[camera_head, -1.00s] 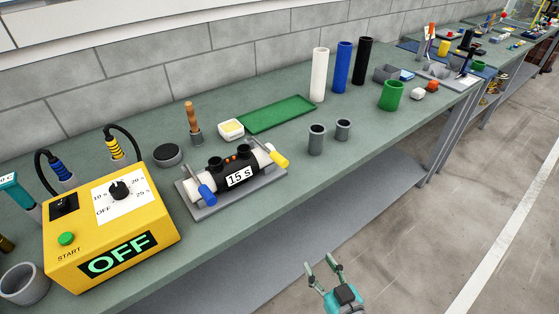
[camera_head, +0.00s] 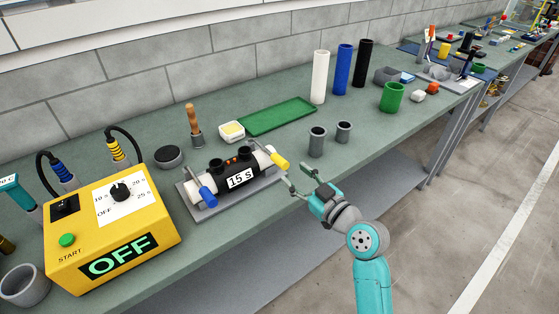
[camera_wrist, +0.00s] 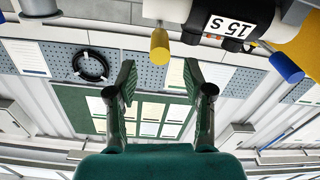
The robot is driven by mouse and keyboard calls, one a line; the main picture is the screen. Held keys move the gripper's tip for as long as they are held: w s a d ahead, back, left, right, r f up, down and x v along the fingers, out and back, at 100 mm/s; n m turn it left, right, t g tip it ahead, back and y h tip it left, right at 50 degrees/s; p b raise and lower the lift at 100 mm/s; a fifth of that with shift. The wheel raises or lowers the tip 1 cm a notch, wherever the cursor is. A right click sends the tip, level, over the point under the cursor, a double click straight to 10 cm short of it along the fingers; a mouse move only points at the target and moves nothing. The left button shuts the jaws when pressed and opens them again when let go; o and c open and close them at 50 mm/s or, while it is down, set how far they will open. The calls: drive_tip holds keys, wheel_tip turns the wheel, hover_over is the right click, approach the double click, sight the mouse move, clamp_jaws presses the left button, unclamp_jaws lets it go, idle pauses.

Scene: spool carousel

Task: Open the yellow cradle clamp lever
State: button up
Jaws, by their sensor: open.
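The yellow clamp lever (camera_head: 280,160) is at the right end of the grey cradle (camera_head: 208,212). A white pipe with a black coupler (camera_head: 232,176) marked "15 s" lies in the cradle. A blue lever (camera_head: 208,196) is at the cradle's left end. My gripper (camera_head: 298,181) is open and empty, just right of and in front of the yellow lever, apart from it. In the wrist view the yellow lever (camera_wrist: 159,46) shows above the open fingers (camera_wrist: 160,82), with the blue lever (camera_wrist: 286,68) farther right.
The yellow control box (camera_head: 112,226) reading OFF stands left of the cradle. Two grey cups (camera_head: 317,141) stand right of it, behind my gripper. A green tray (camera_head: 277,116) lies behind. The bench's front edge runs under my arm.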

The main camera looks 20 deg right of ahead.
sight(286, 167)
drive_tip(key=x, duration=0.7)
drive_tip(key=shift+w+a, duration=0.1)
drive_tip(key=shift+w, duration=0.3)
clamp_jaws()
